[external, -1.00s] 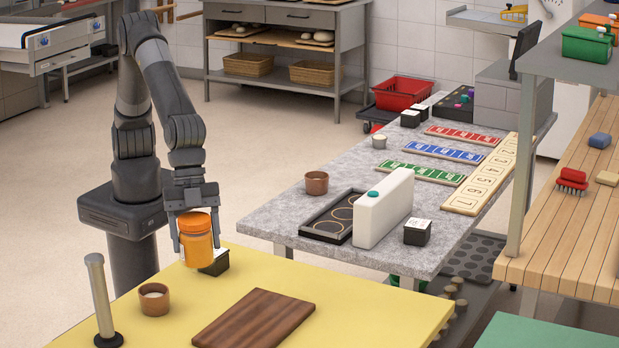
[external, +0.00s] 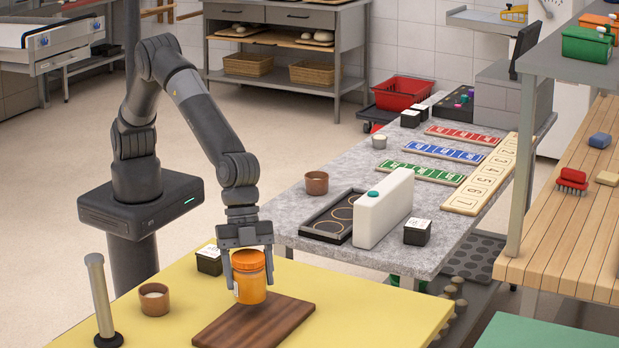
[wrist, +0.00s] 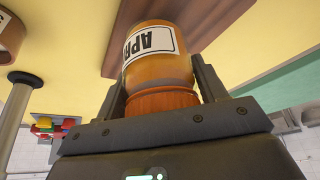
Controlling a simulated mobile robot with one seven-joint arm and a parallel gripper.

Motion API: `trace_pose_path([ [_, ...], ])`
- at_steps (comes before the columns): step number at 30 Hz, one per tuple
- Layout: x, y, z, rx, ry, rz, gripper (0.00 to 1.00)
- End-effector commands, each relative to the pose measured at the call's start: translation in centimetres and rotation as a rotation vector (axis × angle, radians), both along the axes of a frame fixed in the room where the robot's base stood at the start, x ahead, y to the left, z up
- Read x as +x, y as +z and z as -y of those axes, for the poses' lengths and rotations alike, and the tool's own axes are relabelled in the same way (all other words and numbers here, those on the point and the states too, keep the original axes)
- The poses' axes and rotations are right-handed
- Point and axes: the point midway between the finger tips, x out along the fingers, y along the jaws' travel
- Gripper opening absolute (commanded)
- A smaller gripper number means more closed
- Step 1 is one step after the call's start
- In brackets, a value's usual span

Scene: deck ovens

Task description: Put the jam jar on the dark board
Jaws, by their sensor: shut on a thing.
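The orange jam jar (external: 250,284) is upright between the fingers of my gripper (external: 249,268), which is shut on it. The jar is over the back part of the dark board (external: 237,330); I cannot tell whether its base touches the wood. In the wrist view the jar (wrist: 160,65) shows a white label with dark letters, and its lid sits between the two fingers. The dark board also shows in the wrist view (wrist: 230,22), beyond the jar. The board lies flat on the yellow table.
On the yellow table (external: 375,305), a brown cup (external: 154,300) and a steel post (external: 100,300) stand left of the board. A black box with a white top (external: 209,261) stands behind. The yellow table's right side is clear.

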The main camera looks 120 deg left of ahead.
Motion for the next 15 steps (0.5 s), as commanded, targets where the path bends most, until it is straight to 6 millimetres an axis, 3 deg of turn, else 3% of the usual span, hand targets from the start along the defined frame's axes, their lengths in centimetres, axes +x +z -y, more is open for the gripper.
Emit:
trace_pose_path([
  [6,0.0,-2.8,0.0,0.001,-0.001,0.001,0.27],
  [15,0.0,-2.9,0.0,0.000,-0.001,0.002,0.27],
])
